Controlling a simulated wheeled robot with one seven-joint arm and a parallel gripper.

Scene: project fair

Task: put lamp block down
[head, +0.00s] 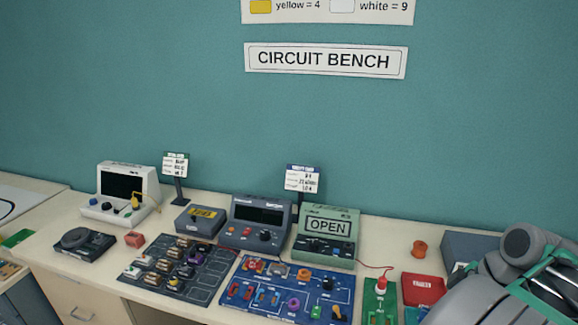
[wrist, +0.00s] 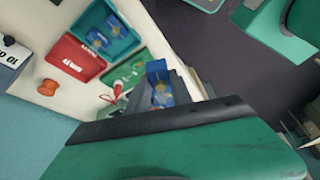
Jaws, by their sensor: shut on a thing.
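The lamp block (wrist: 157,78), blue with a yellowish part, shows in the wrist view at my gripper (wrist: 174,90). My gripper is shut on it, and its grey fingers are partly hidden behind the block and my own green and black housing. The block appears beside the green board (wrist: 122,74) near the bench edge; I cannot tell its height or whether it touches anything. A teal tray (wrist: 127,44) holds other blue blocks with yellow parts. In the head view my arm fills the lower right, and the gripper and held block are out of sight.
An orange knob-like piece (head: 419,248) stands behind. A blue circuit board (head: 255,303) and a green OPEN meter (head: 325,233) are left. Dark floor shows beyond the edge.

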